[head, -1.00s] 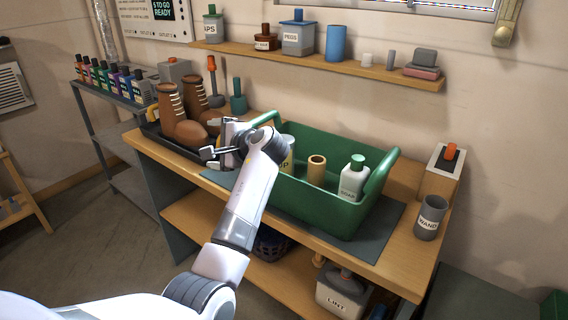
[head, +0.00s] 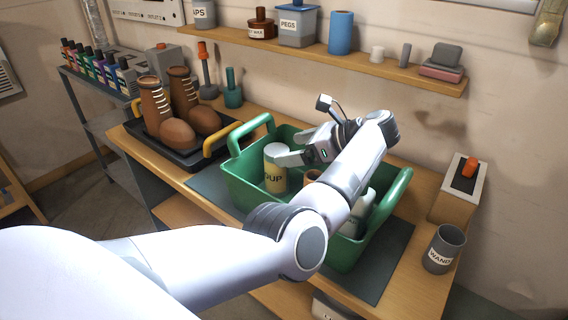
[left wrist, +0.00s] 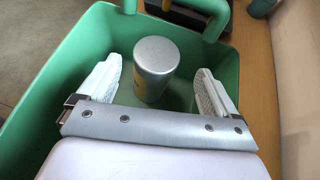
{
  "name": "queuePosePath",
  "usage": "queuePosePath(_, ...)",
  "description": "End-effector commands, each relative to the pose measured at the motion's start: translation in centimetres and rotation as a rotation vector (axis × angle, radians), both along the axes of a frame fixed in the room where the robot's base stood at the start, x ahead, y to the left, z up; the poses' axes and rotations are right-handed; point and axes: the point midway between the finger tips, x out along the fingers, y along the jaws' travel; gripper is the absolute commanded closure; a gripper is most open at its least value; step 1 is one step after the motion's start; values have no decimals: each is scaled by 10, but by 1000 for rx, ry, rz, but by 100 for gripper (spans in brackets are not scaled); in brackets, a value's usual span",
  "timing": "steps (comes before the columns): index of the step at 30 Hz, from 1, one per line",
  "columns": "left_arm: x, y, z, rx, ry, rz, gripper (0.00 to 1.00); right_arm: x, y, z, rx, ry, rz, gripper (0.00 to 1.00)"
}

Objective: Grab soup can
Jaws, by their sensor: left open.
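The soup can (head: 275,168), with a yellow label reading "UP" and a silver top, stands upright in the left part of the green basket (head: 238,185). In the left wrist view the can (left wrist: 156,68) is between and just beyond the fingers. My left gripper (head: 280,146) is open beside the can in the head view; its open fingers (left wrist: 158,88) lie either side of the can in the wrist view, with gaps on both sides. My right gripper is not in view.
A tan cylinder (head: 312,177) and a white soap bottle (head: 357,212) also stand in the basket, partly hidden by my arm. Brown boots (head: 165,118) sit on a black tray at left. A grey cup (head: 443,249) stands at right.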

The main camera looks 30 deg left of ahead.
Motion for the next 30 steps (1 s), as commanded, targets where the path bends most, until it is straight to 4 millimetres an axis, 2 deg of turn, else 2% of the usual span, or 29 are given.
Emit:
queuePosePath(11, -7, 32, -17, 0, 2, 2, 8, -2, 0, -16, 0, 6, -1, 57)
queuePosePath(18, -11, 57, -30, 0, 1, 3, 8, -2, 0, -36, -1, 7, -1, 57)
queuePosePath(29, -12, 63, -29, 1, 2, 0, 8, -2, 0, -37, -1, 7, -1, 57)
queuePosePath(30, -12, 63, -29, 0, 2, 0, 21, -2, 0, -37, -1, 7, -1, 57)
